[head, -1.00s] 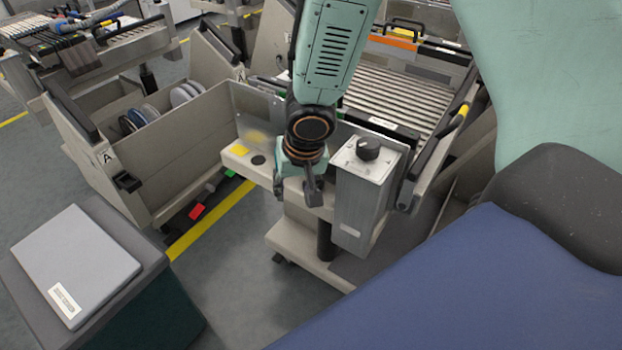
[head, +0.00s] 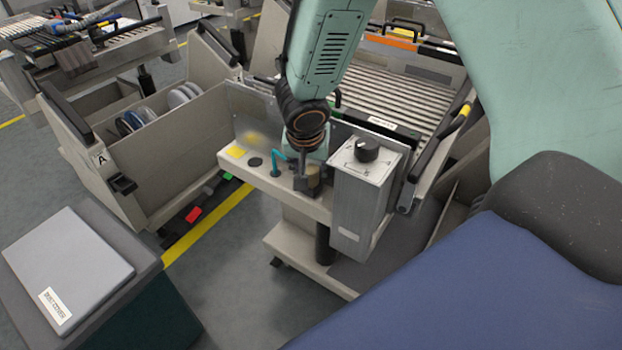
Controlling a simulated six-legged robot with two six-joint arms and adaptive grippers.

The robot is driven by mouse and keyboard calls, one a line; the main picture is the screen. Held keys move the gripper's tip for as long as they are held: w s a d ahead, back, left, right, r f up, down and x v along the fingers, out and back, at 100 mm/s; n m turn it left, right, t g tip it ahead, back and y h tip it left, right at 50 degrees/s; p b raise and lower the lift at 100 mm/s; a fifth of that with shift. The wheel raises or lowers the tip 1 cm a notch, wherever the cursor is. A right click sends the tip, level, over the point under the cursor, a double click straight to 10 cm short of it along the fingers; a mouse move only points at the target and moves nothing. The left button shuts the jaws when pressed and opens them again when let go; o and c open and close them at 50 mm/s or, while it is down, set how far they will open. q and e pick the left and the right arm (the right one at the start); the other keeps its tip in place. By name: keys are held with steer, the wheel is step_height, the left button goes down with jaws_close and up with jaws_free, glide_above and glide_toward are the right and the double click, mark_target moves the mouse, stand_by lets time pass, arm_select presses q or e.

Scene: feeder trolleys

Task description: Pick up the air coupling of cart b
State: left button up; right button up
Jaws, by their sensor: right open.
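My right gripper (head: 304,182) points down over the front ledge of the cart (head: 240,168) in the middle, left of its metal control box. It is open. A small brass-coloured cylinder (head: 314,177), perhaps the air coupling, shows at the fingers; I cannot tell whether they touch it. A thin teal bent tube (head: 276,160) stands on the ledge just left of the gripper. No letter b is readable on this cart. My left gripper is not in view.
The control box (head: 364,190) with a black knob (head: 367,149) stands close right of the gripper. A cart marked A (head: 101,160) holding reels is at the left. A grey case (head: 66,265) lies on a dark stand at the front left. Yellow floor tape runs between.

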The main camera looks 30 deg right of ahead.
mark_target(311, 170)
steer(key=shift+x, duration=1.6)
steer(key=shift+r, duration=0.1)
jaws_close()
